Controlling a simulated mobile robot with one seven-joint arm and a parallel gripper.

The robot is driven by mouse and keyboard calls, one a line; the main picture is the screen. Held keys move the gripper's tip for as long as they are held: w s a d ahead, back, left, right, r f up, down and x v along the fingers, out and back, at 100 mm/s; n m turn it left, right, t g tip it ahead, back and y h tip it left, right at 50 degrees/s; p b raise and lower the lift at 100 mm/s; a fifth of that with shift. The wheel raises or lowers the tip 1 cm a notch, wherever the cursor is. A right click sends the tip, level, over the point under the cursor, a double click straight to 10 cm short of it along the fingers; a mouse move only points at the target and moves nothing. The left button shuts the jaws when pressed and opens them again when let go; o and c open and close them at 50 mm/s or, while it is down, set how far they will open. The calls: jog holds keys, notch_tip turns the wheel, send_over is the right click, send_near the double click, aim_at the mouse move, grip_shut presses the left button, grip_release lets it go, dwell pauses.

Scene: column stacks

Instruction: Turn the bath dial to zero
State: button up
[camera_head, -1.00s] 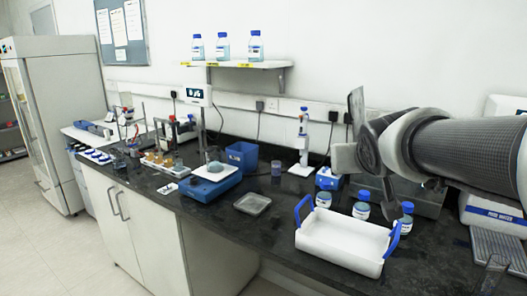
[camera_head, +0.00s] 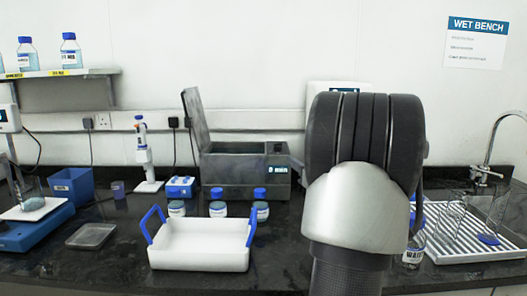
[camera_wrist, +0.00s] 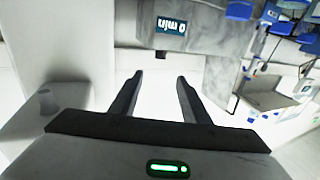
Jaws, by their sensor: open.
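The bath is a grey speckled box (camera_head: 240,166) with its lid (camera_head: 196,117) raised, at the back of the bench in the head view. A small dark display (camera_head: 277,174) ending in "min" is on its front right. In the wrist view the bath front (camera_wrist: 215,40) and its display (camera_wrist: 172,26) appear at the top, upside down. The head view hides my fingers behind my arm.
A white tray with blue handles (camera_head: 200,245) and several blue-capped bottles (camera_head: 218,206) stand in front of the bath. A blue block (camera_head: 180,187) is left of it. A drying rack with glassware (camera_head: 480,240) is right. A small grey knob-like piece (camera_wrist: 47,100) shows at the wrist view's left.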

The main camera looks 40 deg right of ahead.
aim_at(279, 144)
jog(key=b+x, duration=0.1)
jog(key=x, duration=1.6)
jog(key=shift+b, duration=0.3)
jog(key=shift+c, duration=0.3)
jog(key=c, duration=1)
jog(key=shift+r, duration=0.1)
